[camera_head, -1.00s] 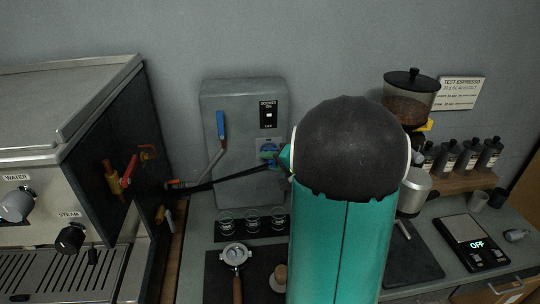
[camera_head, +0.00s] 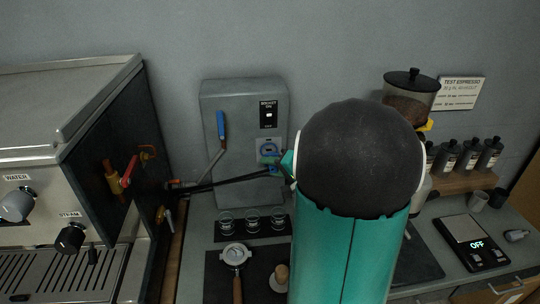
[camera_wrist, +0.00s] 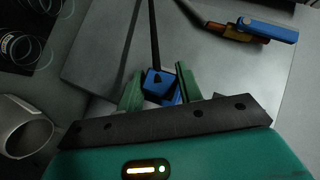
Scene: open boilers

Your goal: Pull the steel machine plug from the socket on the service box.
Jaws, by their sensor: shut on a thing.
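The grey service box (camera_head: 215,120) stands against the wall, with a blue socket (camera_head: 266,145) on its front at lower right. My gripper (camera_head: 272,160) is just below and in front of the socket. In the wrist view, my gripper's green fingers (camera_wrist: 160,88) are shut on a blue plug (camera_wrist: 157,80), with a black cable running up from it. In the head view the cable (camera_head: 225,182) runs left to the steel machine (camera_head: 60,110). My arm hides part of the box's right side. Whether the plug's pins are fully clear of the socket cannot be told.
A blue-handled lever (camera_head: 220,125) and a switch (camera_head: 268,115) are on the box. Several glasses (camera_head: 251,224) and a portafilter (camera_head: 235,256) lie below it.

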